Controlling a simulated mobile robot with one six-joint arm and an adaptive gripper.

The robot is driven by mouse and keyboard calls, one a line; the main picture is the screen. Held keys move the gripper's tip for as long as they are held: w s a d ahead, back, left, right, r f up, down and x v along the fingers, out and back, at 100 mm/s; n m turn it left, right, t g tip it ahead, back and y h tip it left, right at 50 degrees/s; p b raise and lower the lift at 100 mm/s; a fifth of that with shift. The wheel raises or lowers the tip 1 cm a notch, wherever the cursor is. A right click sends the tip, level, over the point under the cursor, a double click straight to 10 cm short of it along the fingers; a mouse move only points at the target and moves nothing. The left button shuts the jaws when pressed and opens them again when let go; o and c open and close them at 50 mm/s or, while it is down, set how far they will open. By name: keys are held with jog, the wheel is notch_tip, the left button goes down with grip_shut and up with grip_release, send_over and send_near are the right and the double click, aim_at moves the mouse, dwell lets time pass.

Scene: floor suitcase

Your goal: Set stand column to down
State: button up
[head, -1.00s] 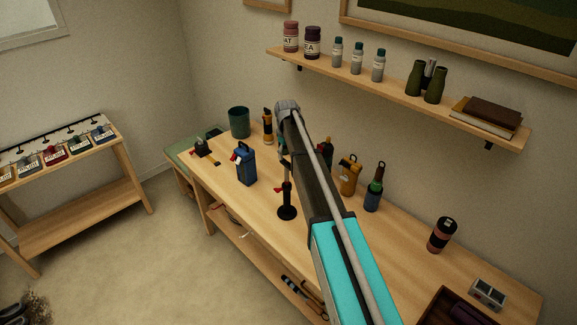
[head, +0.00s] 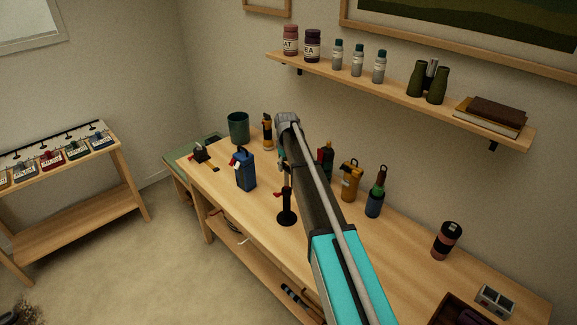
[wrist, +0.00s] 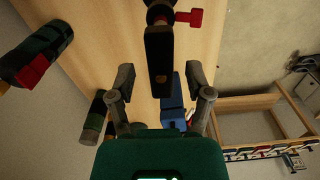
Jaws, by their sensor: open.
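The stand (head: 287,208) is a black column on a round black base, with a red knob on its side, standing upright on the wooden workbench. My arm hides its upper part in the head view. In the wrist view the stand's dark upper body (wrist: 160,62) lies at the top middle, with the red knob (wrist: 188,17) to its right. My gripper (wrist: 160,82) is open, its fingers apart on either side of the lower end of that dark body. I cannot tell whether they touch it. In the head view the fingers are mostly hidden behind my arm.
A blue container (head: 245,170) stands left of the stand. A yellow container (head: 350,180) and a dark blue-green bottle (head: 376,192) stand to the right. A green cup (head: 238,127) is at the back left. A wall shelf (head: 400,95) holds jars and binoculars above.

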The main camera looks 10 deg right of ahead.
aim_at(287, 178)
grip_shut()
notch_tip(287, 178, down, 7)
jog(key=b, duration=0.7)
jog(key=shift+s, duration=0.1)
dwell(0.5)
grip_release()
jog(key=shift+f, duration=0.1)
